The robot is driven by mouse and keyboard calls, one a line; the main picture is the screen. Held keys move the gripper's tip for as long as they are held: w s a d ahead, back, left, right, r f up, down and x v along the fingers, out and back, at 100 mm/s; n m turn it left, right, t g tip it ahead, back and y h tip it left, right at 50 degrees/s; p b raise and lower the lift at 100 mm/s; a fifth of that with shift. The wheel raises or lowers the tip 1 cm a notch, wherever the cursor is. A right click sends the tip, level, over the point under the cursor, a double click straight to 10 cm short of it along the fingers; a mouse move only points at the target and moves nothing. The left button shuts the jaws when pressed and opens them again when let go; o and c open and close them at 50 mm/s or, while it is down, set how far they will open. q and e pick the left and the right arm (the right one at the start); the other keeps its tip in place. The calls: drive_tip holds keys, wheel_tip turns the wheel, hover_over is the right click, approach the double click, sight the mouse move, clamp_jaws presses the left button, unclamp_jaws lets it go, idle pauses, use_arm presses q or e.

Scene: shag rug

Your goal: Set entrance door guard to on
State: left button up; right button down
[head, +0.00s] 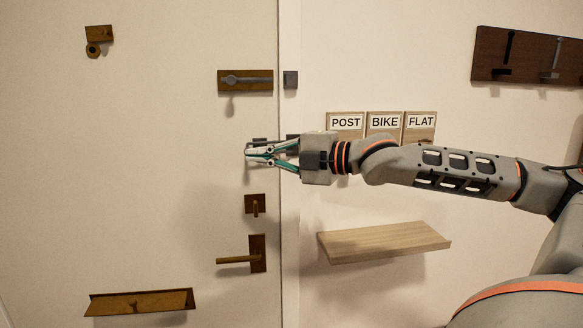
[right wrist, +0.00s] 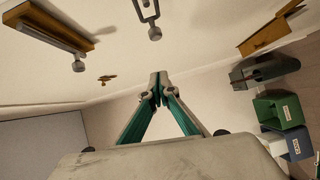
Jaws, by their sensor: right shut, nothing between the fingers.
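The entrance door (head: 150,190) is cream and appears shut. The door guard (head: 259,140) is mostly hidden behind my right gripper in the head view. In the right wrist view a grey metal loop (right wrist: 154,32), which looks like the guard's bar, hangs near the top, apart from the fingers. My right gripper (head: 248,153) is shut and empty, in front of the door near its right edge, at the guard's height. Its closed fingertips also show in the right wrist view (right wrist: 158,88). Whether they touch anything cannot be told. My left gripper is not in view.
A slide bolt (head: 245,80) is above the guard. A small turn latch (head: 255,205) and a lever handle (head: 240,260) are below. A letter slot (head: 140,302) is lower left.

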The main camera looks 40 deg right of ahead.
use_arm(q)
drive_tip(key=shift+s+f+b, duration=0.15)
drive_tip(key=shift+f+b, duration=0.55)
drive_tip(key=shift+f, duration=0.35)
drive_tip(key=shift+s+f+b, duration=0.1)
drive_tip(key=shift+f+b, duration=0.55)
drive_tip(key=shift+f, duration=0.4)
use_arm(e)
drive_tip(key=s+a+v, duration=0.1)
drive_tip(key=v, duration=0.7)
drive_tip(key=shift+s+a+f, duration=0.2)
drive_tip(key=shift+a, duration=0.05)
